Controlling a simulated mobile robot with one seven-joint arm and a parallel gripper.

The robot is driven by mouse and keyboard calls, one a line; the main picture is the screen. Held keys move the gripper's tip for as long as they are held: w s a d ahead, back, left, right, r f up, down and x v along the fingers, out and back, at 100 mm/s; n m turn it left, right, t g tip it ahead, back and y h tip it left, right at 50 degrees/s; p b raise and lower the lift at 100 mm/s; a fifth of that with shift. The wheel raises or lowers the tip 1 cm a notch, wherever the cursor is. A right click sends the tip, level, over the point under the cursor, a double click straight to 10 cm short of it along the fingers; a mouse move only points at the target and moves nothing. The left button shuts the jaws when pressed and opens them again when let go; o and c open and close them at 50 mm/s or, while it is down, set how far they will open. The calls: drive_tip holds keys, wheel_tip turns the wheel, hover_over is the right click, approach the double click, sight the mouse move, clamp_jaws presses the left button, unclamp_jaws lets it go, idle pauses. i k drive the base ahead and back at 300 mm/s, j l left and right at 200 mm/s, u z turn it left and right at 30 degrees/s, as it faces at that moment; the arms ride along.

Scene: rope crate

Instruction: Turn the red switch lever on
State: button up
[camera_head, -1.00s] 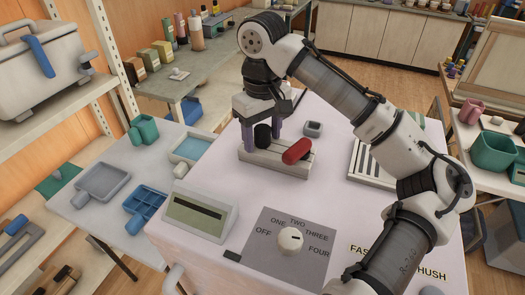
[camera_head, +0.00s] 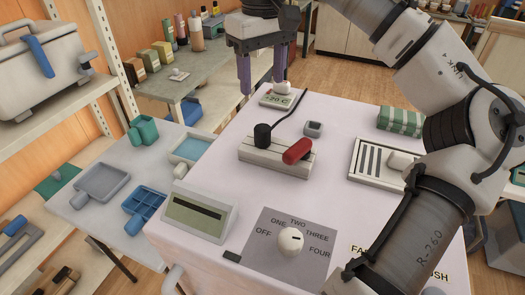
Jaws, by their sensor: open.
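The red switch lever (camera_head: 298,150) sits on the right part of a light grey power strip (camera_head: 272,162) on the white table. It is tilted, with its right end higher. I cannot tell from its look whether it is on. A black plug (camera_head: 262,135) with a dark cord stands in the strip, left of the lever. My gripper (camera_head: 263,87) has two purple fingers, apart and empty. It hangs above and behind the strip, clear of the lever.
A slotted tray (camera_head: 378,163) is further right. A grey dial panel (camera_head: 283,266) and a slotted box (camera_head: 198,213) are in front. Table between them is clear.

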sight(301, 150)
drive_tip(key=k, duration=1)
